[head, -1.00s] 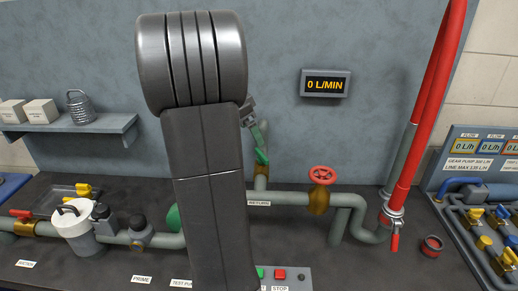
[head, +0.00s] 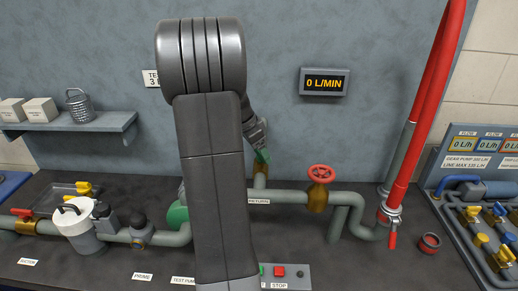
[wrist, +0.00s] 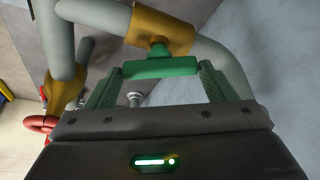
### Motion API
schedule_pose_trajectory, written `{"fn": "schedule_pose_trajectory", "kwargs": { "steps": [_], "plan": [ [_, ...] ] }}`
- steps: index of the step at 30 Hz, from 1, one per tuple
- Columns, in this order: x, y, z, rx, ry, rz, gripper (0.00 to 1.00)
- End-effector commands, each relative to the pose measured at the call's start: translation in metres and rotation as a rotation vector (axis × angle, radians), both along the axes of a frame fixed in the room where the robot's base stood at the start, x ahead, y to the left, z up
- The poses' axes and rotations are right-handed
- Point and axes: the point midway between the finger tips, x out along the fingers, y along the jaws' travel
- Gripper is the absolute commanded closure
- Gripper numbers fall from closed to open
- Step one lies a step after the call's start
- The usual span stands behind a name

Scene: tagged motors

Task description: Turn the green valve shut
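The green valve is a T-shaped green handle (wrist: 160,67) on a brass body (wrist: 160,28) in a grey pipe. In the wrist view the handle lies crosswise between the fingertips of my gripper (wrist: 160,77). The left fingertip is at or very near the handle's left end. The right fingertip is close to its right end. The fingers are spread wide, and I cannot tell whether they touch the handle. In the head view my arm hides most of the valve; a bit of green (head: 262,156) shows above the brass body (head: 260,170).
A red handwheel valve (head: 321,174) stands on the pipe to the right. A display (head: 325,83) on the wall reads 0 L/MIN. A control box (head: 287,275) with a red button sits in front. Red hoses (head: 420,130) rise at the right.

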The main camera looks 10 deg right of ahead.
Motion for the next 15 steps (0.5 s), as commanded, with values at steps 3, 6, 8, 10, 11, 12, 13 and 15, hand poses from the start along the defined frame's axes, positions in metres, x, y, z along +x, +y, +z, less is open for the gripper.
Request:
{"fn": "schedule_pose_trajectory", "kwargs": {
  "steps": [3, 6, 8, 10, 11, 12, 13, 15],
  "plan": [
    [0.0001, 0.0001, 0.0002, 0.000, 0.000, 0.000, 0.47],
    [0.0000, 0.0000, 0.0003, 0.000, -0.001, 0.001, 0.48],
    [0.0000, 0.0001, 0.0002, 0.000, -0.001, 0.004, 0.48],
    [-0.0001, 0.0001, 0.0000, 0.000, 0.000, 0.012, 0.48],
    [-0.0001, 0.0000, -0.0001, 0.000, 0.000, 0.017, 0.48],
    [-0.0001, 0.0000, -0.0002, 0.000, -0.001, 0.026, 0.48],
    [-0.0002, 0.0000, -0.0004, 0.001, -0.002, 0.035, 0.48],
    [-0.0002, -0.0001, -0.0009, 0.001, -0.003, 0.063, 0.48]
  ]
}}
